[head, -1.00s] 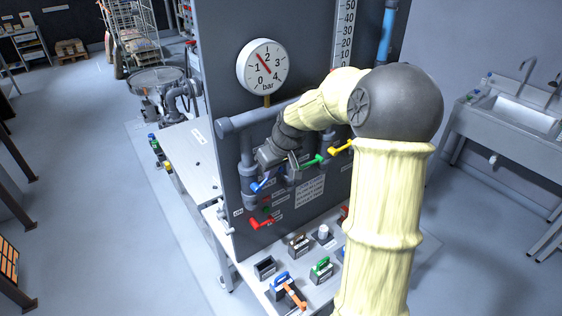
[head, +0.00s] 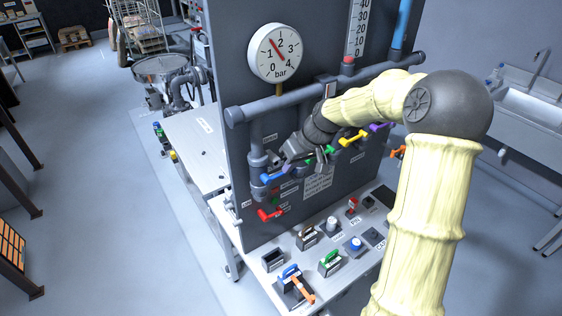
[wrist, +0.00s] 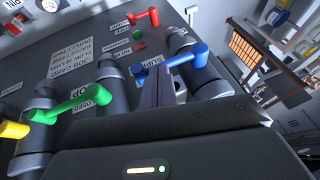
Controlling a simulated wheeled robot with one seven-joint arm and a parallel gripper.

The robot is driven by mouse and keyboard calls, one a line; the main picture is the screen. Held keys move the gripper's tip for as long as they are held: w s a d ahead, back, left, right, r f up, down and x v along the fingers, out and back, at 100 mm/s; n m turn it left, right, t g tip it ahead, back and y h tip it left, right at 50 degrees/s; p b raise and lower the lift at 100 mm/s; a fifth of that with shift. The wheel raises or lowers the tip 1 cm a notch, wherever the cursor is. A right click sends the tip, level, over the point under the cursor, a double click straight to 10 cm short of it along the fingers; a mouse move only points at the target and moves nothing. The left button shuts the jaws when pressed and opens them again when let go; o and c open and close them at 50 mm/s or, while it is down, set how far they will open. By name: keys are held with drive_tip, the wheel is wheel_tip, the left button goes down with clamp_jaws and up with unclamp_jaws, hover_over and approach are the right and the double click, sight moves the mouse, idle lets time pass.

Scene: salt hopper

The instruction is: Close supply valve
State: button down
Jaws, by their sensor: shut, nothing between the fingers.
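The supply valve has a blue lever handle (head: 274,177) on a grey pipe at the left of the panel. In the wrist view the blue handle (wrist: 172,61) lies beside a label that reads SUPPLY, just past my fingers. My gripper (wrist: 168,88) is shut with nothing in it. Its fingertips are close to the handle; I cannot tell whether they touch it. In the head view my gripper (head: 300,164) is up against the row of valves, just right of the blue handle, and partly hides the pipes behind it.
To the right are green (head: 322,155), yellow (head: 353,138) and purple (head: 378,127) valve handles. A red handle (head: 270,213) sits below the blue one. A pressure gauge (head: 275,53) is above. A bench with switches and buttons (head: 329,262) stands below the panel.

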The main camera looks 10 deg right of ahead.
drive_tip(key=shift+s+f, duration=0.1)
drive_tip(key=shift+f, duration=0.1)
idle(0.4)
drive_tip(key=shift+r, duration=0.1)
drive_tip(key=w+d+v, duration=0.1)
drive_tip(key=v, duration=1.2)
drive_tip(key=shift+w+d+b, duration=0.2)
drive_tip(key=shift+d+b, duration=0.25)
drive_tip(key=shift+d, duration=0.05)
